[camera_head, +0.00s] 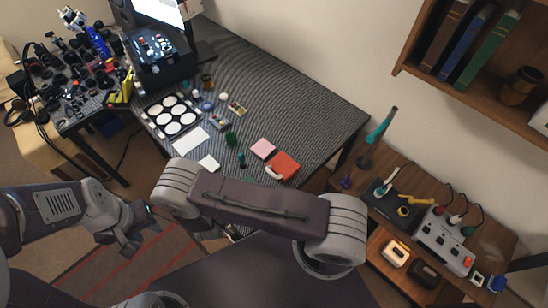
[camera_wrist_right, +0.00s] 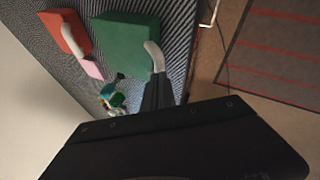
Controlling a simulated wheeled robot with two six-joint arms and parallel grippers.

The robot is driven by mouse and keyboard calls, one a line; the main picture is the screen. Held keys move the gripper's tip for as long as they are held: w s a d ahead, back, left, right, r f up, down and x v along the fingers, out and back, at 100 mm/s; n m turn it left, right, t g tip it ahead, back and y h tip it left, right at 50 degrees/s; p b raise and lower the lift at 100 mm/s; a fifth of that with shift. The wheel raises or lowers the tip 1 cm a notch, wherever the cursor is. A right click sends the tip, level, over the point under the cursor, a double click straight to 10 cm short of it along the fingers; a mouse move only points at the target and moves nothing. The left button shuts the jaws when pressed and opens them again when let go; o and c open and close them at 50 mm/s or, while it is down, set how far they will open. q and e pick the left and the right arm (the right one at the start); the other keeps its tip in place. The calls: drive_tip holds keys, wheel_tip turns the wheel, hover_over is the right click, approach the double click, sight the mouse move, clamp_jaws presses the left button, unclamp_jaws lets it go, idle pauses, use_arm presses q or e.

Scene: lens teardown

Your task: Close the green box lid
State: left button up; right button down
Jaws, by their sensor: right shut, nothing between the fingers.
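A green box (camera_wrist_right: 122,42) lies on the grey-striped table in the right wrist view. A broad green face shows; I cannot tell how far its lid stands open. In the head view my own right arm hides the area where it lies. My right gripper (camera_wrist_right: 157,92) is shut and empty in the right wrist view, its dark fingers pointing at the box's near right edge. A pale curved piece (camera_wrist_right: 154,56) shows at its tips, and I cannot tell whether it touches the box. My left gripper (camera_head: 137,230) is open and empty, off the table's left front side.
A red box (camera_head: 282,165) and a pink block (camera_head: 262,149) lie close to the green box. A white sheet (camera_head: 190,141), a tray of white discs (camera_head: 172,115) and small bottles stand further left. A side desk with a tool station (camera_head: 440,240) is at the right.

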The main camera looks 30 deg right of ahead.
drive_tip(key=shift+s+a+f+b, duration=0.15)
drive_tip(key=shift+a+f+b, duration=0.1)
drive_tip(key=shift+f, duration=0.2)
drive_tip(key=shift+s+a+f+b, duration=0.15)
drive_tip(key=shift+f+b, duration=0.1)
drive_tip(key=shift+f, duration=0.2)
drive_tip(key=shift+s+f, duration=0.1)
